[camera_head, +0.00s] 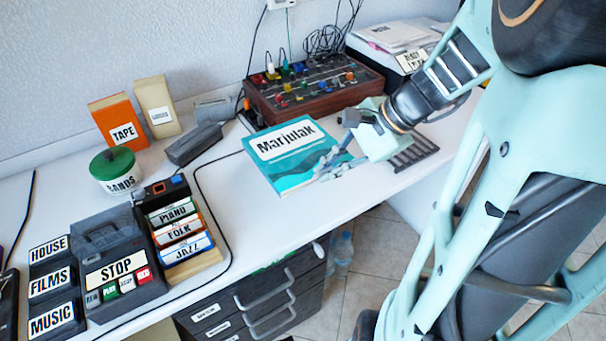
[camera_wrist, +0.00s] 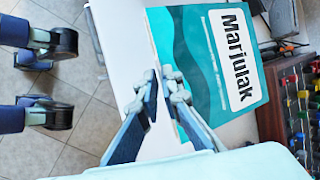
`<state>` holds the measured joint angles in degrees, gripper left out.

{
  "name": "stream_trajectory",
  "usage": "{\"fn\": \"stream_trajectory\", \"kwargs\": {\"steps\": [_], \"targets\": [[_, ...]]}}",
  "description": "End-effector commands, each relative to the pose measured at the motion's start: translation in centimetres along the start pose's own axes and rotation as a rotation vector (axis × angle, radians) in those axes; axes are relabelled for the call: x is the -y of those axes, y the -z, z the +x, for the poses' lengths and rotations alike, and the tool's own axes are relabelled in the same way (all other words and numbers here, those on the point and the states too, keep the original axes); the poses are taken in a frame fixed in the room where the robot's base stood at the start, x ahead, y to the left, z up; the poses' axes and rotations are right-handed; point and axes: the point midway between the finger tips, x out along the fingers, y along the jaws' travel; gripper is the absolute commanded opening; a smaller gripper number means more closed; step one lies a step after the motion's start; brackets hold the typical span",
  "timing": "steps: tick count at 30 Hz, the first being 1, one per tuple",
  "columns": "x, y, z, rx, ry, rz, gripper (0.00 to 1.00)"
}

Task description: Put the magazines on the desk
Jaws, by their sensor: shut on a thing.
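A teal magazine (camera_head: 300,178) with a white "Marjulak" label is above the middle of the white desk (camera_head: 235,215), cover up, near its front edge. In the wrist view the magazine (camera_wrist: 205,60) extends away from the fingers. My gripper (camera_head: 330,166) comes from the right and is shut on the magazine's near right edge. Its fingertips (camera_wrist: 165,88) show at that edge in the wrist view. I cannot tell whether the magazine rests flat on the desk or is slightly raised. No other magazine is clearly seen.
A mixer (camera_head: 315,90) with cables stands behind the magazine. Left are a stapler-like dark case (camera_head: 194,145), a green-lidded jar (camera_head: 115,170), a "TAPE" box (camera_head: 118,122), a cassette rack (camera_head: 180,232) and a "STOP" player (camera_head: 118,268). Drawers (camera_head: 255,305) are below. Desk between rack and magazine is clear.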

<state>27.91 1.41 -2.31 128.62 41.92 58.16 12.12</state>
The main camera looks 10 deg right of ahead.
Motion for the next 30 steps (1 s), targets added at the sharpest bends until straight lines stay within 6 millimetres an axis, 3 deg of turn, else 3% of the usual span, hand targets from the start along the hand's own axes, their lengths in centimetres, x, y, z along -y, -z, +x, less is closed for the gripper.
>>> {"fn": "stream_trajectory", "kwargs": {"steps": [3,10,14,18,30], "targets": [[-0.3,-0.4,2.0,0.001,0.001,-0.001,0.00],[-0.4,-0.8,3.3,0.001,0.002,-0.001,0.00],[-0.8,-1.2,5.2,0.003,0.000,-0.001,0.00],[-1.9,-0.3,7.3,0.000,0.001,0.002,0.00],[-2.1,-0.1,7.8,0.000,0.003,-0.001,0.00]]}}
